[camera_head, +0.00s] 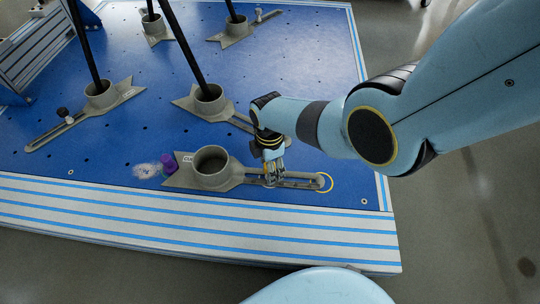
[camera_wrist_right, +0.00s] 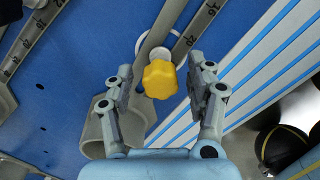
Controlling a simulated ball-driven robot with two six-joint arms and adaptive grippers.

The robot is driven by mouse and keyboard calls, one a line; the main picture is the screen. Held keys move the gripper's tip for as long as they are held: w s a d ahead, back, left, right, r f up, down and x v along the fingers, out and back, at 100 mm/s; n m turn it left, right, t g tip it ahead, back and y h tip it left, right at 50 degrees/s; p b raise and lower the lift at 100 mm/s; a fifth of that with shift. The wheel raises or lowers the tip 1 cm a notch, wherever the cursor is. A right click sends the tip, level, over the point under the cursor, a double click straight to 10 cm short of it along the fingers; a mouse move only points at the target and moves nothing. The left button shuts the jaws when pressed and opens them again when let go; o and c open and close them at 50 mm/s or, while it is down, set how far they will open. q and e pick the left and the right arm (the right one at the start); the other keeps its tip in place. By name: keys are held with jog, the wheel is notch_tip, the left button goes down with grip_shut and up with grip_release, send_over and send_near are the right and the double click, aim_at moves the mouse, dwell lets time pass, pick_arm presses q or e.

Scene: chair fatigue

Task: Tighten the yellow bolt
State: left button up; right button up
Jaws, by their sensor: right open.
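The yellow bolt (camera_wrist_right: 160,79) has a lobed knob head and shows in the right wrist view between my right gripper's fingers. It sits at a slotted grey bracket arm (camera_wrist_right: 158,36) with a ruler scale beside it. My right gripper (camera_wrist_right: 160,70) is open, one finger on each side of the bolt head, with gaps visible on both sides. In the head view my right gripper (camera_head: 274,174) points down over the slotted arm of the front grey bracket (camera_head: 236,180). The bolt is hidden there by the gripper. My left gripper is not in view.
The front bracket has a round open cup (camera_head: 211,163) left of the gripper. A purple knob (camera_head: 168,162) is at its left end. Black poles (camera_head: 184,45) stand in other brackets behind on the blue perforated platform (camera_head: 120,150). A white-and-blue striped edge (camera_head: 200,225) runs along the front.

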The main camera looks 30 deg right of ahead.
jog(key=n, duration=0.3)
jog(key=shift+n, duration=0.6)
jog(key=n, duration=0.4)
grip_shut()
jog(key=m, duration=0.4)
dwell(0.3)
